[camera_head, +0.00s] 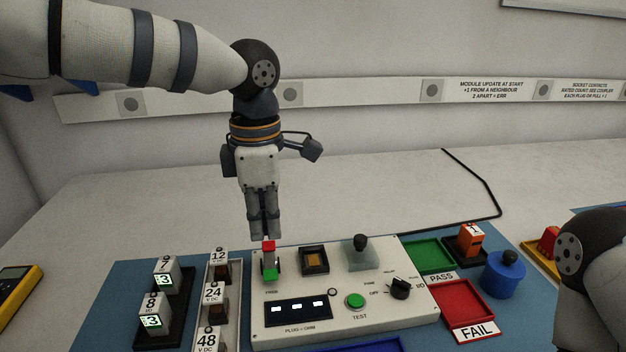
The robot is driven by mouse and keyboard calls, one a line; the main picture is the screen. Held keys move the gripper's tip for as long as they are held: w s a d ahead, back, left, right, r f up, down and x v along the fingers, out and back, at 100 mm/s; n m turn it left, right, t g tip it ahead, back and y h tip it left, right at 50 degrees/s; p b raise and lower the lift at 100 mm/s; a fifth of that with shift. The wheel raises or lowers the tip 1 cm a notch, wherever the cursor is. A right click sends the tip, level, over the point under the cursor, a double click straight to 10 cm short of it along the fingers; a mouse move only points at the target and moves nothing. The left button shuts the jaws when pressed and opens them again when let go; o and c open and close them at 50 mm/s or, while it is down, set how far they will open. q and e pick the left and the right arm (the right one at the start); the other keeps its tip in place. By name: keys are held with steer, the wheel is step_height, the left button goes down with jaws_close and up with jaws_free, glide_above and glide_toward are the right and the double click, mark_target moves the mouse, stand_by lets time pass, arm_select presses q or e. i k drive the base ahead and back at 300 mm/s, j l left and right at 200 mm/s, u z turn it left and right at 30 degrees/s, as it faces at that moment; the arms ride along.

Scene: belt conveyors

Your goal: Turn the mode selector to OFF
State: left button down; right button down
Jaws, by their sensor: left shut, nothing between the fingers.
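The mode selector (400,288) is a black rotary knob at the right front of the light grey test panel (330,332). Small labels ring it, with OFF on its left side; which label its pointer faces is too small to tell. My left gripper (265,236) points down over the panel's back left corner, shut and empty. It is just above a small red and green part (269,273), well to the left of the selector; whether it touches that part is unclear. My right arm shows at the lower right edge, its gripper out of view.
Labelled modules (165,273) stand left.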

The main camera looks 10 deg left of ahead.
mark_target(400, 288)
steer(key=k, duration=1.5)
